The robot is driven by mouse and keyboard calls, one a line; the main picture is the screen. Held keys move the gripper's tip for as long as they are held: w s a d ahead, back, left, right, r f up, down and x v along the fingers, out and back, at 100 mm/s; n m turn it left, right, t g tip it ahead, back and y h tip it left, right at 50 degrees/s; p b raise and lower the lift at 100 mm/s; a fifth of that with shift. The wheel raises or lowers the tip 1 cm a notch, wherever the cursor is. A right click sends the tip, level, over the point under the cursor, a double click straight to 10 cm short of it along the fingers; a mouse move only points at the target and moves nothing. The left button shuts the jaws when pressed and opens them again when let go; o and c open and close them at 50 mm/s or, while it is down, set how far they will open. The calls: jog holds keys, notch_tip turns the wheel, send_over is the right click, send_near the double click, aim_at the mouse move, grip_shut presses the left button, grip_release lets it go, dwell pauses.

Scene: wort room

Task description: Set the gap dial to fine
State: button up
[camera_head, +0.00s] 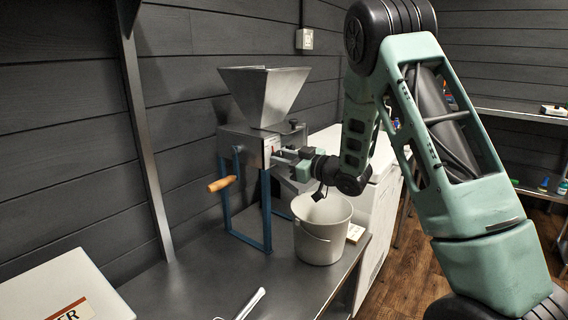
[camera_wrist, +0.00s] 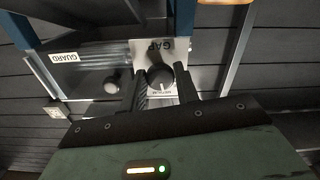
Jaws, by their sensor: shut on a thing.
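The grain mill (camera_head: 240,150) stands on blue legs on the bench, with a steel hopper on top. Its gap dial (camera_wrist: 160,73) is a dark round knob on a pale plate marked GAP, upside down in the wrist view. A pale mark on the knob seems to face small lettering that looks like MEDIUM (camera_wrist: 162,92). My gripper (camera_wrist: 161,83) has one finger on each side of the dial and is shut on it. In the head view my gripper (camera_head: 278,160) reaches the mill's right side and hides the dial.
A pale bucket (camera_head: 322,247) stands on the bench (camera_head: 200,285) below my wrist. The crank's wooden handle (camera_head: 222,184) sticks out at the left. Another dark knob (camera_wrist: 112,84) sits near the GUARD label (camera_wrist: 63,57). A white box (camera_head: 65,285) is front left.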

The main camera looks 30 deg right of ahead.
jog(key=shift+n+b, duration=3.2)
jog(key=shift+n, duration=0.3)
jog(key=o, duration=0.9)
jog(key=shift+o, duration=0.2)
jog(key=shift+d, duration=0.1)
jog(key=v, duration=1.7)
jog(key=shift+s+p, duration=0.2)
jog(key=shift+p, duration=0.15)
